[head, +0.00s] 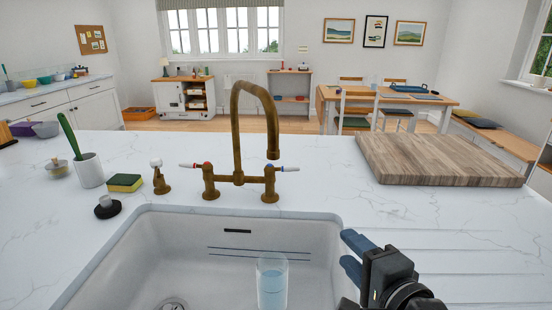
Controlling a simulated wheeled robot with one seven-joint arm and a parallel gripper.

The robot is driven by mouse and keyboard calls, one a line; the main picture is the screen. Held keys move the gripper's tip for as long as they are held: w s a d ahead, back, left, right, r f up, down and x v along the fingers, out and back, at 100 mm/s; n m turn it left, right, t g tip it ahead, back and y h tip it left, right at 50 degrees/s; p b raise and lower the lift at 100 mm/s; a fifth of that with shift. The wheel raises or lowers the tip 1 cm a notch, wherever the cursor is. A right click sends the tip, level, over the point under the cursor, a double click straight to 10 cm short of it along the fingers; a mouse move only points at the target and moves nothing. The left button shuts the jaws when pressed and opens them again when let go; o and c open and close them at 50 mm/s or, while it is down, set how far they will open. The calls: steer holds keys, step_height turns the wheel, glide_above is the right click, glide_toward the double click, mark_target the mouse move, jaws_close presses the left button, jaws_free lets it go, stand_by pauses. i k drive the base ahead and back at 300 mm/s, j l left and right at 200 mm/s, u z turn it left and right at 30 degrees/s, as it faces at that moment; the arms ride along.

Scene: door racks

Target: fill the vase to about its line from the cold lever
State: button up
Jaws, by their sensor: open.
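A clear glass vase (272,283) stands upright in the white sink (190,260), with pale blue water in it. Its fill line cannot be made out. The brass tap (238,130) arches above the sink, and no stream shows below its spout. The cold lever (287,169), white with a blue mark, points right. The hot lever (190,165), with a red mark, points left. My gripper (354,256) has blue fingers spread apart and empty. It is over the sink's right edge, right of the vase and below and right of the cold lever in the picture.
A wooden board (440,160) lies on the counter at right. A sponge (124,183), a white pot (89,171) with a green-handled brush, a small brass fitting (160,178) and a black-based stopper (107,207) stand left of the tap. The counter between tap and board is clear.

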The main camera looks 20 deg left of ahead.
mark_target(269, 170)
steer(key=i+j, duration=0.7)
steer(key=j, duration=0.15)
